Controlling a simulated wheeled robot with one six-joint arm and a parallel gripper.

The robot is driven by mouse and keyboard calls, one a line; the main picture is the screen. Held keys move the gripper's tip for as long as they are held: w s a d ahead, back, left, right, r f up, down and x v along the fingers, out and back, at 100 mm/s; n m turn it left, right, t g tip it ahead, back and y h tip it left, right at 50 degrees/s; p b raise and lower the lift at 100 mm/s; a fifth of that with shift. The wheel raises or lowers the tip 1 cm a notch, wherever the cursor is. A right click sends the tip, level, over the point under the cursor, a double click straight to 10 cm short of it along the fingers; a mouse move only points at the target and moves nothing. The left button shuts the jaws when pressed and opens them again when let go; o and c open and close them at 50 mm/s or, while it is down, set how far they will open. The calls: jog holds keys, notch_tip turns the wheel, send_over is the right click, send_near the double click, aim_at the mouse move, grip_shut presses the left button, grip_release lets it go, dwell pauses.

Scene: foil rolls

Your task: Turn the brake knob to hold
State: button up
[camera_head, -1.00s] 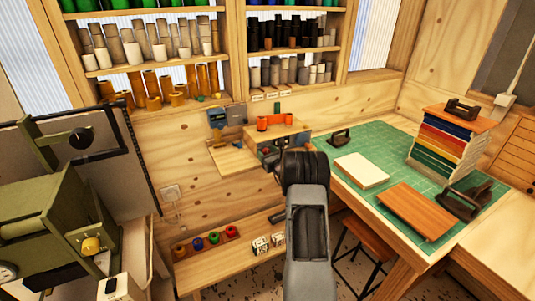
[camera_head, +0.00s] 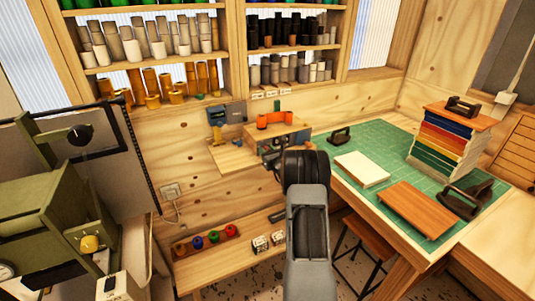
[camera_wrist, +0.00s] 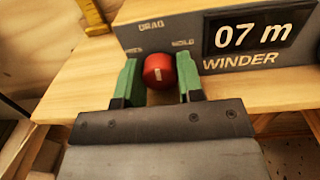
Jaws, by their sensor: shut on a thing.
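The brake knob (camera_wrist: 159,71) is a red round knob on the front of the grey winder panel (camera_wrist: 190,32). A white mark on its face stands near upright, roughly toward the DRAG label (camera_wrist: 151,24). The HOLD label (camera_wrist: 183,42) is to its upper right; a small label at its left is blurred. My gripper (camera_wrist: 161,80) has its green fingertips on both sides of the knob and is shut on it. In the head view my gripper (camera_head: 268,157) is dark and small at the winder's bench, and the knob is hidden there.
The panel's display (camera_wrist: 262,27) reads 07 m. The wooden ledge (camera_wrist: 75,85) lies below the panel. A green mat (camera_head: 385,150) on the right table holds a cream block and a brown board.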

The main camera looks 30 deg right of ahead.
jog(key=shift+f+m+b, duration=0.2)
jog(key=shift+m+b, duration=0.7)
jog(key=shift+m, duration=0.1)
jog(key=shift+r+m+b, duration=0.1)
jog(key=shift+m+b, duration=0.7)
jog(key=shift+m, duration=0.7)
jog(key=o, duration=0.9)
jog(key=shift+r, duration=0.1)
